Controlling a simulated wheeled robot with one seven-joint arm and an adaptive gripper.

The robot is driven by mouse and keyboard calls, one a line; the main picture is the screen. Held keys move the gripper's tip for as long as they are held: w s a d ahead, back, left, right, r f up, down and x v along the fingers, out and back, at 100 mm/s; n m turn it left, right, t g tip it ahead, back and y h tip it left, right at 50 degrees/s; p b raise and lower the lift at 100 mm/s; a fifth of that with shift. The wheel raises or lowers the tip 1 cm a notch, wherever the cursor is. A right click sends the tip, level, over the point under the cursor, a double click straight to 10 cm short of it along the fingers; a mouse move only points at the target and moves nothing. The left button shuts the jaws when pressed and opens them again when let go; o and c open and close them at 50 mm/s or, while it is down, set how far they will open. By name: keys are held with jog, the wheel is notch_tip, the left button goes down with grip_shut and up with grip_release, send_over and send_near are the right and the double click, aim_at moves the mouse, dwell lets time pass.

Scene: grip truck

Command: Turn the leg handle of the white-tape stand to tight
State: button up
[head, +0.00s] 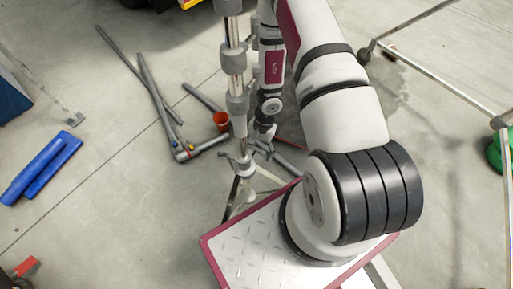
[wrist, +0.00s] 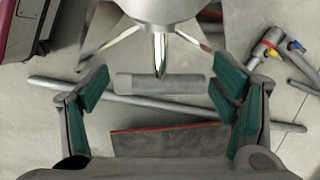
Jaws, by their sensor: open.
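A metal stand (head: 233,62) with grey collars and splayed legs rises left of my arm in the head view. No white tape can be made out on it. In the wrist view its hub (wrist: 158,8) and legs are at the top, and a short grey bar handle (wrist: 160,84) lies crosswise below the pointed centre post. My gripper (wrist: 158,92) is open, with green pads at the left and right of the handle, apart from it. In the head view my gripper (head: 262,137) is small beside the stand's lower part, partly hidden.
Blue bars (head: 42,168) lie farther left. A metal frame (head: 440,85) stands at the right. In the wrist view a long grey rod (wrist: 175,105) crosses below the handle.

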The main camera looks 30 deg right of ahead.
jog(key=shift+r, duration=0.1)
jog(key=v, duration=1.1)
jog(key=shift+r, duration=0.35)
jog(key=shift+c, duration=0.2)
